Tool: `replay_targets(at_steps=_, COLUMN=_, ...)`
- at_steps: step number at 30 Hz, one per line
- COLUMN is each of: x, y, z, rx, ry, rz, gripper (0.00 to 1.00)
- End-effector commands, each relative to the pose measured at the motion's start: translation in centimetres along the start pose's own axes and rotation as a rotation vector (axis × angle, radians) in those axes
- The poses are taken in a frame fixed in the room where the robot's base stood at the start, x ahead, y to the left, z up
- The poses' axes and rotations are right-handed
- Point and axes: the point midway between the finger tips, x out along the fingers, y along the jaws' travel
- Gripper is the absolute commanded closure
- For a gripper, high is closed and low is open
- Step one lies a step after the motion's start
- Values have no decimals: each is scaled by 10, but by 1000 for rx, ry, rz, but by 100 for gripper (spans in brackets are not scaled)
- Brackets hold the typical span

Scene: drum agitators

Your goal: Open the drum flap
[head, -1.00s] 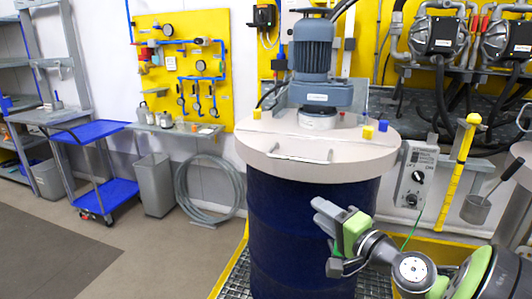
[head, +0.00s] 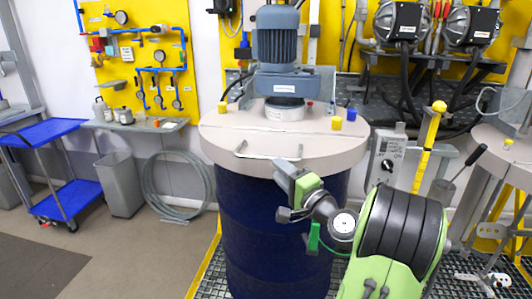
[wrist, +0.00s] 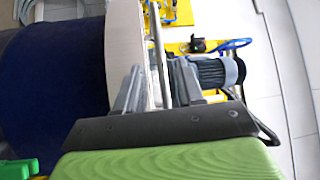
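The blue drum (head: 262,235) stands upright with a beige round lid (head: 225,130) closed on top. The flap at the lid's front has a thin metal bar handle (head: 257,156). My gripper (head: 284,170) is at the right part of this handle, in front of the lid's rim. In the wrist view, my gripper (wrist: 158,85) has its two fingers apart. The handle bar (wrist: 158,45) runs between them, with gaps visible beside it. Whether a finger touches the bar is unclear.
A grey-blue motor (head: 280,45) stands on the lid, with small yellow and blue caps nearby. A yellow-striped post (head: 425,150) and grey control box (head: 386,155) stand right of the drum. A blue cart (head: 62,200) and grey bin (head: 120,185) are left. Floor at front left is free.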

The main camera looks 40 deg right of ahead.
Motion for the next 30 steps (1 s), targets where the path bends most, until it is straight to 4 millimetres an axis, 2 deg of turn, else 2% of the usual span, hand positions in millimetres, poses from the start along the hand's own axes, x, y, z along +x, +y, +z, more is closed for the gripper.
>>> replay_targets(at_steps=1, x=16, y=-5, z=2, rx=-1, ry=-10, rz=-2, gripper=63)
replay_targets(at_steps=3, x=32, y=-4, z=2, rx=-2, ry=-8, rz=-3, gripper=63)
replay_targets(at_steps=9, x=63, y=-2, z=1, rx=-1, ry=-4, rz=-2, gripper=63)
replay_targets(at_steps=18, x=68, y=-1, z=0, rx=0, ry=-1, rz=-1, gripper=63)
replay_targets(at_steps=19, x=68, y=-1, z=0, rx=0, ry=-1, rz=-1, gripper=64)
replay_targets(at_steps=26, x=68, y=0, z=0, rx=0, ry=-1, rz=-1, gripper=99)
replay_targets(at_steps=30, x=68, y=0, z=0, rx=0, ry=-1, rz=-1, gripper=100)
